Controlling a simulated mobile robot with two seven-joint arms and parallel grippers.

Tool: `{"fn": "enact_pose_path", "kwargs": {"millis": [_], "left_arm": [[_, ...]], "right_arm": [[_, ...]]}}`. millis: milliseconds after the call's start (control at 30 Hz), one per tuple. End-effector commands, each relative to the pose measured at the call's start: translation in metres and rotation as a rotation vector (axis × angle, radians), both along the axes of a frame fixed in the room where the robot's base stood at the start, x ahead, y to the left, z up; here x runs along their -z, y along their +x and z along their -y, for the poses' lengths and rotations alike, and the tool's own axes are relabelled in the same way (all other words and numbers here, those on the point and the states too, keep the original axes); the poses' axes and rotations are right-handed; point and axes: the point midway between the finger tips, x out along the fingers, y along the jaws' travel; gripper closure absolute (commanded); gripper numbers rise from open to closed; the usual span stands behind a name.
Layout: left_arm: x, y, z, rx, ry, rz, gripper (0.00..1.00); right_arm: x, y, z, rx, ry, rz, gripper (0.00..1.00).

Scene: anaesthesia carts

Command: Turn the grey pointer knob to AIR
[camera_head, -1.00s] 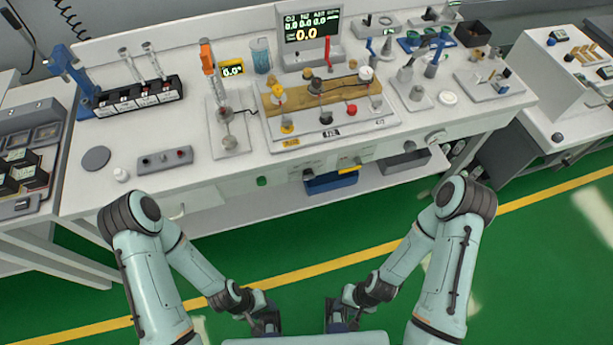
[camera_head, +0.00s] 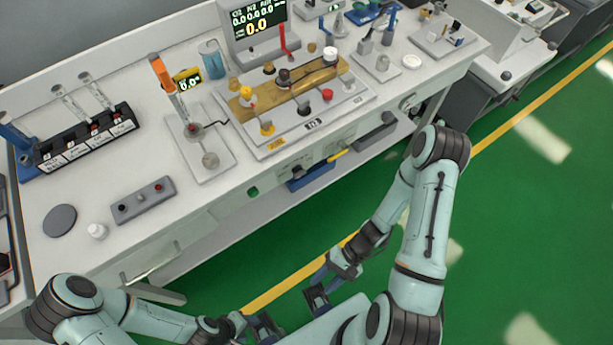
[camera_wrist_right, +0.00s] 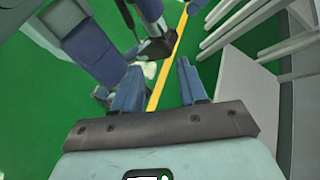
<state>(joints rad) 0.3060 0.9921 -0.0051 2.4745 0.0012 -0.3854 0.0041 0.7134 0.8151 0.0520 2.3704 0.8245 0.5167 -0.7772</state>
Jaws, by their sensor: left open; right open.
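A pale grey round knob (camera_head: 405,103) sits on the front edge of the white bench (camera_head: 225,215), right of the coloured knobs. It may be the pointer knob; its pointer and the word AIR are too small to read. My left gripper (camera_head: 252,327) is low at the bottom of the head view, in front of the bench and far from the knob. My right gripper (camera_head: 320,285) is also low, over the floor and apart from the bench. The right wrist view shows its two blue fingers (camera_wrist_right: 158,66) apart, with nothing between them.
A panel with a brass-coloured block (camera_head: 290,88) carries yellow, black and red knobs. A display (camera_head: 257,25) stands behind it. A rack of tubes (camera_head: 88,140) and a small grey switch box (camera_head: 143,200) are on the left. The green floor (camera_head: 500,230) is clear at right.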

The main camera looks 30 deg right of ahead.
Motion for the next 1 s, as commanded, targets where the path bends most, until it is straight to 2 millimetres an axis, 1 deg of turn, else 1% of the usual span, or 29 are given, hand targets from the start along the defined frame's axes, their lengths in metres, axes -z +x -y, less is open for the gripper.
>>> {"fn": "enact_pose_path", "kwargs": {"millis": [33, 67, 100, 133, 167, 200, 233, 300, 400, 500, 567, 667, 767, 1000], "left_arm": [[0.008, -0.002, 0.0, -0.001, 0.0, -0.003, 0.46], [0.01, -0.003, 0.0, -0.001, 0.001, -0.004, 0.46], [0.013, -0.004, -0.001, -0.002, 0.001, -0.004, 0.46], [0.015, -0.005, -0.001, -0.001, 0.002, -0.005, 0.46], [0.018, -0.005, -0.001, -0.002, 0.002, -0.006, 0.46], [0.02, -0.006, -0.001, -0.002, 0.001, -0.007, 0.46], [0.021, -0.006, -0.001, -0.002, 0.002, -0.007, 0.46], [0.024, -0.007, -0.001, -0.002, 0.002, -0.008, 0.46], [0.027, -0.008, -0.001, -0.002, 0.002, -0.009, 0.46], [0.028, -0.008, -0.001, -0.002, 0.002, -0.009, 0.46], [0.027, -0.008, -0.001, -0.002, 0.002, -0.009, 0.46], [0.026, -0.008, -0.001, -0.002, 0.002, -0.009, 0.46], [0.024, -0.007, -0.001, -0.002, 0.002, -0.008, 0.46], [0.021, -0.006, -0.001, -0.002, 0.001, -0.007, 0.46]], "right_arm": [[-0.007, 0.022, 0.009, 0.126, 0.074, 0.054, 0.58], [-0.014, 0.037, 0.015, 0.201, 0.118, 0.1, 0.58], [-0.024, 0.058, 0.026, 0.304, 0.165, 0.176, 0.58], [-0.031, 0.073, 0.038, 0.381, 0.192, 0.241, 0.58], [-0.039, 0.088, 0.051, 0.453, 0.21, 0.31, 0.58], [-0.049, 0.106, 0.069, 0.544, 0.225, 0.402, 0.58], [-0.056, 0.117, 0.084, 0.607, 0.227, 0.473, 0.58], [-0.071, 0.137, 0.118, 0.729, 0.214, 0.621, 0.58], [-0.087, 0.152, 0.154, 0.842, 0.18, 0.776, 0.58], [-0.096, 0.158, 0.172, 0.893, 0.155, 0.855, 0.58], [-0.098, 0.162, 0.174, 0.904, 0.15, 0.873, 0.58], [-0.098, 0.172, 0.169, 0.903, 0.152, 0.875, 0.58], [-0.096, 0.187, 0.16, 0.902, 0.155, 0.873, 0.58], [-0.091, 0.232, 0.134, 0.9, 0.155, 0.87, 0.58]]}}
